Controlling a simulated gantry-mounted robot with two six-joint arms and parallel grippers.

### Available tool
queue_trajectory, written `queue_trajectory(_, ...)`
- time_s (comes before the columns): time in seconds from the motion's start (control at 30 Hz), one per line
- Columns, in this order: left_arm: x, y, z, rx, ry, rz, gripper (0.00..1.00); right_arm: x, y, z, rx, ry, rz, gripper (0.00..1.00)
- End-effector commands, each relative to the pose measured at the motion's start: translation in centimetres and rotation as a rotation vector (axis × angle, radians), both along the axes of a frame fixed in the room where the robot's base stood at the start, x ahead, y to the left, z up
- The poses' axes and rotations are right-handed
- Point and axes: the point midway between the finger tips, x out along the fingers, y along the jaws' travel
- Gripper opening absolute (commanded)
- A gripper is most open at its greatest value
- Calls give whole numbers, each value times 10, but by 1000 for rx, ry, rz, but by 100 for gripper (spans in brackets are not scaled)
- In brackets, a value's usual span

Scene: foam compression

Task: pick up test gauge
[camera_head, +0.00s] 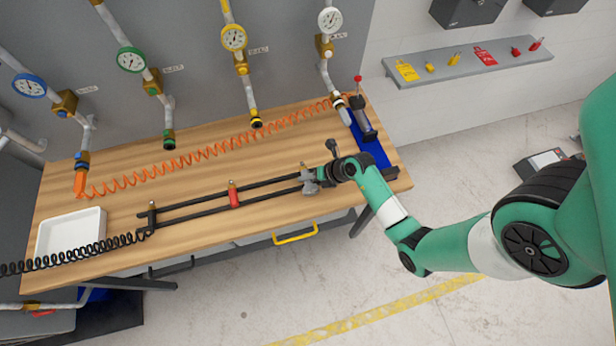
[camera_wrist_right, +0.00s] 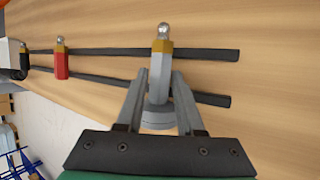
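The likely test gauge is a grey piece (camera_head: 309,181) with a brass collar and silver tip. It stands on the right part of two dark parallel rails on the bench. In the right wrist view its grey body (camera_wrist_right: 160,80) is upright between my fingers, with a rounded grey part low down; no dial face shows. My right gripper (camera_head: 321,177) is at this piece. In the wrist view its fingers (camera_wrist_right: 161,76) straddle the body, apparently open with narrow gaps; contact is not clear. My left gripper is not in view.
The wooden bench (camera_head: 190,200) holds the dark rails with a red fitting (camera_head: 234,195) and a black fitting (camera_head: 151,216). A white tray (camera_head: 70,231) is at the left. An orange coiled hose (camera_head: 205,153) crosses the back. A blue mat (camera_head: 372,148) with a pump lies at the right.

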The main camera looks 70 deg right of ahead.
Motion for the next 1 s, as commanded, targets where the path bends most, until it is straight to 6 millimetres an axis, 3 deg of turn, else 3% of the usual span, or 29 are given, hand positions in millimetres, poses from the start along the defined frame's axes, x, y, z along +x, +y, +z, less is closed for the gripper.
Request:
queue_trajectory(0.13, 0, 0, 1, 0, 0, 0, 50, 0, 0, 1, 0, 0, 0, 33)
queue_trajectory(0.3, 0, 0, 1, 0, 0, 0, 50, 0, 0, 1, 0, 0, 0, 2)
queue_trajectory(0.33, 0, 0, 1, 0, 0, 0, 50, 0, 0, 1, 0, 0, 0, 0)
queue_trajectory(0.77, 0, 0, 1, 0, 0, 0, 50, 0, 0, 2, 0, -1, 0, 0)
queue_trajectory(1.0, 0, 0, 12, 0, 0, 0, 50, 0, 0, 24, -1, -3, 0, 0)
